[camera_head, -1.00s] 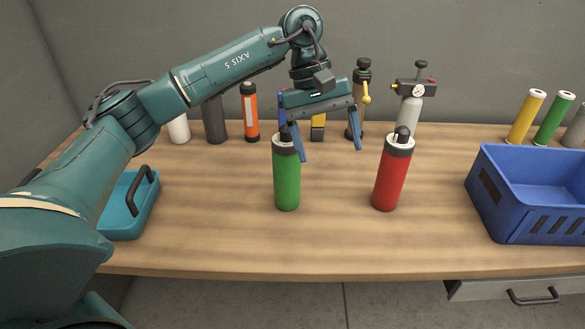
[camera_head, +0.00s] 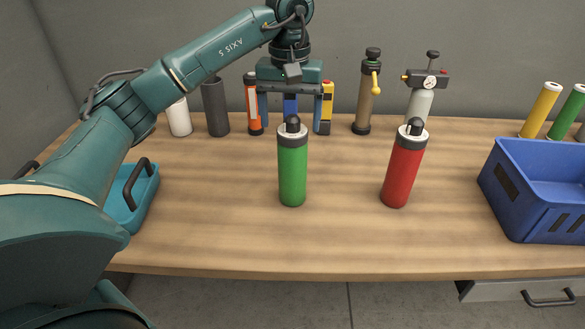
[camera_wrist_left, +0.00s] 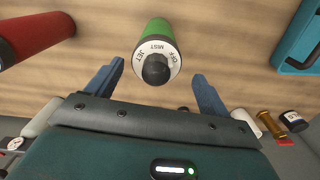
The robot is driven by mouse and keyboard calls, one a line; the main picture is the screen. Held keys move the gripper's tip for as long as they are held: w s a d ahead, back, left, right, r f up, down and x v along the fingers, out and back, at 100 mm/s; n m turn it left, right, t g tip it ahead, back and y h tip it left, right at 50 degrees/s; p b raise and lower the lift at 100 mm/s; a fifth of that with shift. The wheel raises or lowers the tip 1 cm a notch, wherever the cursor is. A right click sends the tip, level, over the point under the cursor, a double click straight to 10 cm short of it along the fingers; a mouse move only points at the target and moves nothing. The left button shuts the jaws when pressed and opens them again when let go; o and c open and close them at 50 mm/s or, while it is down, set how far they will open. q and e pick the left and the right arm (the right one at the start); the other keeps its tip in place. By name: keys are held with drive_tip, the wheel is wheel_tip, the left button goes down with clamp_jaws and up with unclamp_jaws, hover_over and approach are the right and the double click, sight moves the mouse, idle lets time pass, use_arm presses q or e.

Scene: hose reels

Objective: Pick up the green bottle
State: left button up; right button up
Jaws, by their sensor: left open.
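The green bottle (camera_head: 292,172) stands upright on the wooden table, with a grey-and-white collar and a dark cap. In the left wrist view the green bottle (camera_wrist_left: 159,38) shows cap first, between and beyond the fingers. My left gripper (camera_head: 291,130) is open and empty, its fingers pointing down behind the bottle in the head view. In the left wrist view the open left gripper (camera_wrist_left: 158,90) has one blue finger on each side of the bottle's cap, apart from it. My right gripper is not in view.
A red bottle (camera_head: 403,168) stands to the right. A blue crate (camera_head: 535,205) is at the right and a teal tray (camera_head: 142,205) at the left. Behind are an orange cylinder (camera_head: 252,92), a dark cylinder (camera_head: 215,108) and a tan pump (camera_head: 366,98). The front table area is clear.

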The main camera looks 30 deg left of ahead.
sight(292, 135)
use_arm(q)
drive_tip(key=f, duration=0.2)
drive_tip(key=d+f, duration=0.1)
drive_tip(key=shift+s+f, duration=0.3)
drive_tip(key=shift+f, duration=0.6)
drive_tip(key=shift+c, duration=0.5)
drive_tip(key=c, duration=1.5)
